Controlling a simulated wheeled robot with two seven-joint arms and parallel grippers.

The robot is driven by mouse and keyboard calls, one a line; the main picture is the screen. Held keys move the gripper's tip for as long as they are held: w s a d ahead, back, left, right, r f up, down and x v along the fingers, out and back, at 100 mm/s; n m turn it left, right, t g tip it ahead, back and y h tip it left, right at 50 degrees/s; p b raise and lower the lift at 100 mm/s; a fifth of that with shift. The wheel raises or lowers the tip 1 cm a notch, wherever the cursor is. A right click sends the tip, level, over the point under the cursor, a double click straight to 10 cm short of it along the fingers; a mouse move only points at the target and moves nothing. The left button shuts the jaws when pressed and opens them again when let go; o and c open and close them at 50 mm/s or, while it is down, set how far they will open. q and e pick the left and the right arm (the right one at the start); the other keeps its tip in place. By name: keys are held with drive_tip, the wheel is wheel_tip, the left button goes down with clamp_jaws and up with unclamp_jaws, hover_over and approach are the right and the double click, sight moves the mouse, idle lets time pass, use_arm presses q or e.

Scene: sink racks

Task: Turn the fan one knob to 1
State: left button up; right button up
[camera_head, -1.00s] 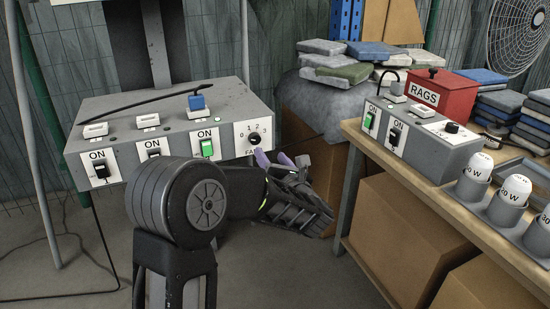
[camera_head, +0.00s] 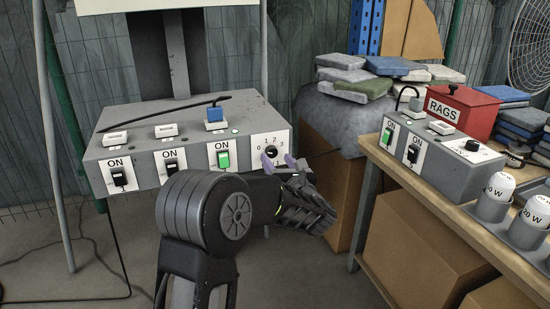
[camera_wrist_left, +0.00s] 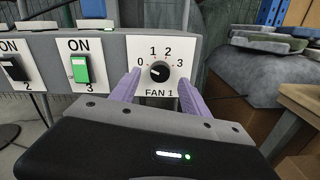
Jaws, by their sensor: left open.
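The fan one knob (camera_wrist_left: 159,72) is a round black dial on a white plate marked 0, 1, 2, 3 and FAN 1, at the right end of the grey control box (camera_head: 140,131). It also shows in the head view (camera_head: 270,152). Its pointer seems turned toward the left, near 0; the exact setting is hard to read. My left gripper (camera_wrist_left: 158,88) is open, its two purple fingers on either side of the knob in the wrist view. Whether they touch it I cannot tell. In the head view the gripper (camera_head: 278,161) is just in front of the plate. My right gripper is not in view.
A lit green switch (camera_head: 223,158) is left of the knob, beside two black switches (camera_head: 171,164). At right a wooden table (camera_head: 430,186) bears a second control box (camera_head: 437,148) and a red RAGS box (camera_head: 461,112).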

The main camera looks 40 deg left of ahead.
sight(272, 152)
use_arm(q)
drive_tip(key=shift+x, duration=1.3)
clamp_jaws()
